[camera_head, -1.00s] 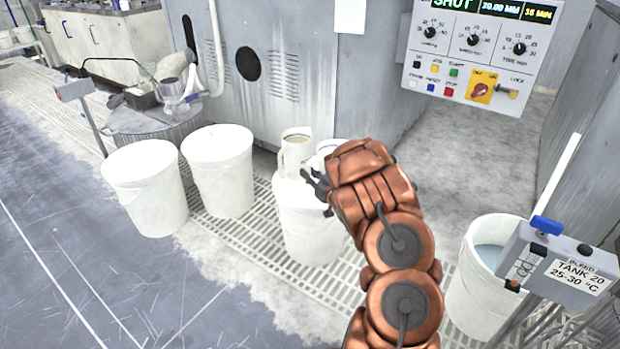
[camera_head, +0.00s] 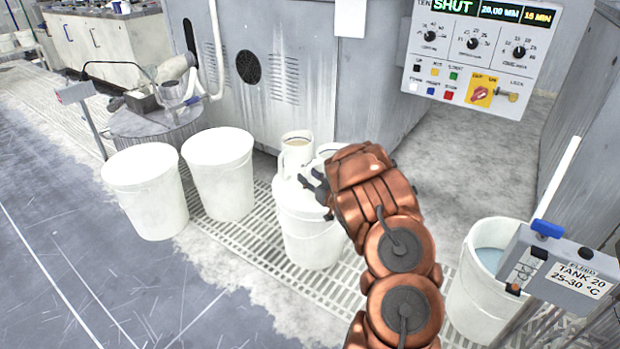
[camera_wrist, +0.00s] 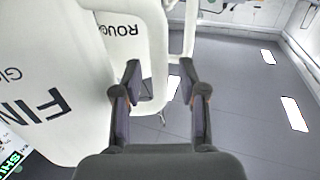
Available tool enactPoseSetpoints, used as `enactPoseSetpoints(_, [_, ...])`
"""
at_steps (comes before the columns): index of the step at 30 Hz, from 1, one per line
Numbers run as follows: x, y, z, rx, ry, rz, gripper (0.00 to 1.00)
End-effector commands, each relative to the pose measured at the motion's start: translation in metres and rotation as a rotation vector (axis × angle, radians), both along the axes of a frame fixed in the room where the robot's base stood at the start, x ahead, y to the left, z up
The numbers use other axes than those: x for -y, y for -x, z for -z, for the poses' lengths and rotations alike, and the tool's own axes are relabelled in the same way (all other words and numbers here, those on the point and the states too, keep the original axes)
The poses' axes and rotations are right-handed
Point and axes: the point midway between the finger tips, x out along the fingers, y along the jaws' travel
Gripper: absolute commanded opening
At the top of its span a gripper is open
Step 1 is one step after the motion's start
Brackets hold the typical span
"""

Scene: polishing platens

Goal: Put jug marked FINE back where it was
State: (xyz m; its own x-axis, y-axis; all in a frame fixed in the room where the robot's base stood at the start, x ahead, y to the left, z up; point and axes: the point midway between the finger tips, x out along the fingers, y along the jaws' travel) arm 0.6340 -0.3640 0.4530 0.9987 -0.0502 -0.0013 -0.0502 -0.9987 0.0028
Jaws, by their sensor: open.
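The jug marked FINE (camera_wrist: 45,75) is large and close at the left of the wrist view, its lettering tilted in the picture. Its white handle (camera_wrist: 160,68) shows between my fingers. My gripper (camera_wrist: 160,80) is open, with one finger on each side of the handle; contact cannot be told. A second jug marked ROUGH (camera_wrist: 122,30) stands behind. In the head view, my gripper (camera_head: 315,188) is beside two white jugs on a lidded white bucket (camera_head: 308,235). One jug (camera_head: 296,152) shows clearly; the other (camera_head: 328,151) is partly hidden by my arm. Their labels are not readable there.
Two more white buckets (camera_head: 145,190) (camera_head: 219,175) stand to the left on the grating. An open bucket of liquid (camera_head: 488,262) stands at right beside a TANK 20 box (camera_head: 565,270). A grey cabinet (camera_head: 290,75) and a control panel (camera_head: 475,55) are behind. The floor at left is clear.

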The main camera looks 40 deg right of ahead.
Motion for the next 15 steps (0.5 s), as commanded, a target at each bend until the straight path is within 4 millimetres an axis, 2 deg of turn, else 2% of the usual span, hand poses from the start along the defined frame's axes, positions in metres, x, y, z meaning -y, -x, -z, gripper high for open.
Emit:
enactPoseSetpoints(5, [0.0, 0.023, -0.001, -0.003, -0.002, 0.003, 0.42])
enactPoseSetpoints(15, [-0.003, 0.087, -0.002, -0.003, -0.002, 0.003, 0.42])
